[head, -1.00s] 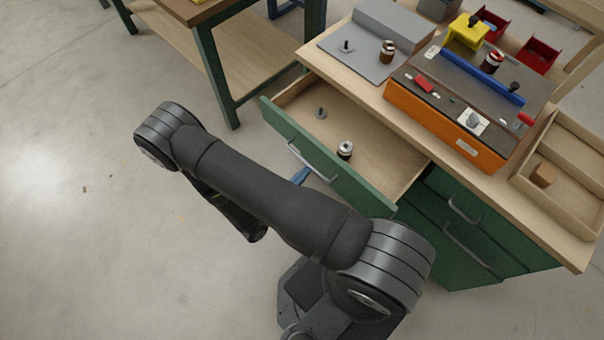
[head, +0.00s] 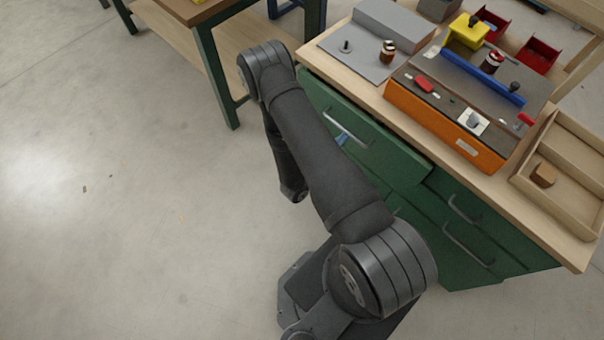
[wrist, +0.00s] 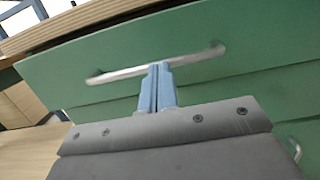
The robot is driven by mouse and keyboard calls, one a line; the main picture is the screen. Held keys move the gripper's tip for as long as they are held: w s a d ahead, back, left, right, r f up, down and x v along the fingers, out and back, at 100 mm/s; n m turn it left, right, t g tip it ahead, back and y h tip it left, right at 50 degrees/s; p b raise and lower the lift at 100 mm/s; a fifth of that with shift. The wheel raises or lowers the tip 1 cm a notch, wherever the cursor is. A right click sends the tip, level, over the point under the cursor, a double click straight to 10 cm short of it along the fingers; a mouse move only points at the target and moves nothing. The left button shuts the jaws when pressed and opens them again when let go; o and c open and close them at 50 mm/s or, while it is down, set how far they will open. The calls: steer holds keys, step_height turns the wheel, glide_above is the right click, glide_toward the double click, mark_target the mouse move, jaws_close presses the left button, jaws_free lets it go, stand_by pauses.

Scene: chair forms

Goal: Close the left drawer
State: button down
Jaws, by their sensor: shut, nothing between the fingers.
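The left drawer (head: 385,150) has a green front with a silver bar handle. In the head view its front lies against the cabinet under the worktop edge, and its inside is out of sight. In the wrist view the drawer front (wrist: 250,40) fills the upper part, with its handle (wrist: 120,74) running across. My gripper (wrist: 159,72) is shut and empty, its blue fingertips at the middle of the handle. Whether they touch it is unclear. In the head view a bit of blue finger (head: 342,139) shows by the handle; my arm covers the rest.
Other green drawers with bar handles (head: 468,245) are below and to the right. The worktop holds an orange-sided box (head: 440,128), a grey plate (head: 345,62) with small parts, and a wooden tray (head: 560,185).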

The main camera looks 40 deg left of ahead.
steer(key=w, duration=0.3)
steer(key=shift+w, duration=0.25)
steer(key=shift+a+r, duration=0.1)
steer(key=s+f, duration=0.3)
steer(key=s, duration=1.1)
steer(key=shift+s, duration=0.15)
steer(key=shift+r, duration=0.1)
steer(key=w, duration=0.4)
steer(key=w+r, duration=0.1)
steer(key=w, duration=0.4)
steer(key=w+r, duration=0.1)
steer(key=w, duration=0.3)
steer(key=shift+w+r, duration=0.25)
steer(key=shift+w, duration=0.1)
stand_by(1.4)
